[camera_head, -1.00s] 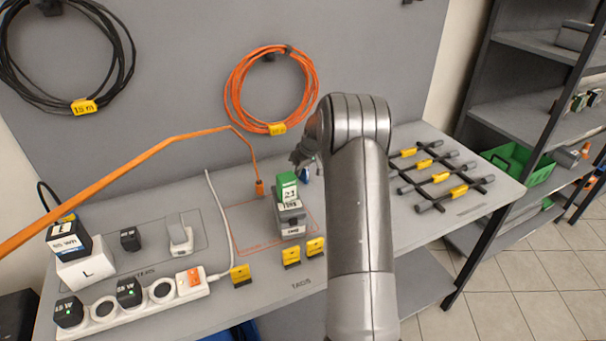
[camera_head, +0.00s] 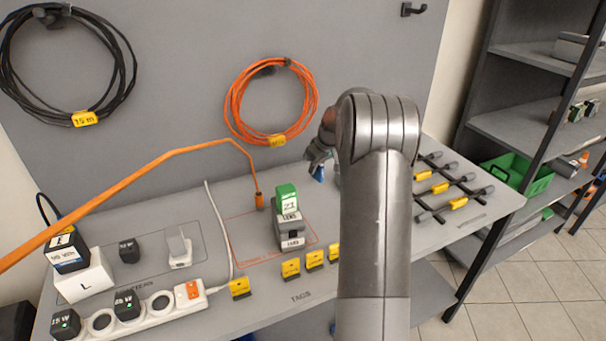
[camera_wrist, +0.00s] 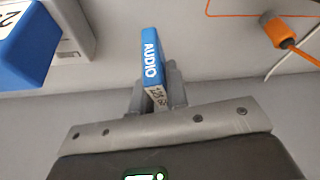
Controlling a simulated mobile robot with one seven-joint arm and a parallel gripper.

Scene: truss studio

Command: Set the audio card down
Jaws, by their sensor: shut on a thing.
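The audio card (camera_wrist: 152,62) is a narrow blue piece with "AUDIO" in white and a pale label at its lower end. My gripper (camera_wrist: 157,92) is shut on its lower part in the wrist view. In the head view my gripper (camera_head: 319,160) shows small beside my arm, above the rear of the table, with a bit of the blue card (camera_head: 319,173) below it. It is to the right of the stack and apart from it. Whether the card touches the table is unclear; most of it is hidden.
A green block (camera_head: 286,197) sits on a grey box (camera_head: 291,242) within an orange outline. The wrist view shows a blue block (camera_wrist: 28,50) at upper left. An orange cable plug (camera_head: 259,201) stands nearby. Yellow tags (camera_head: 291,267) line the front; dark rods (camera_head: 440,187) lie right.

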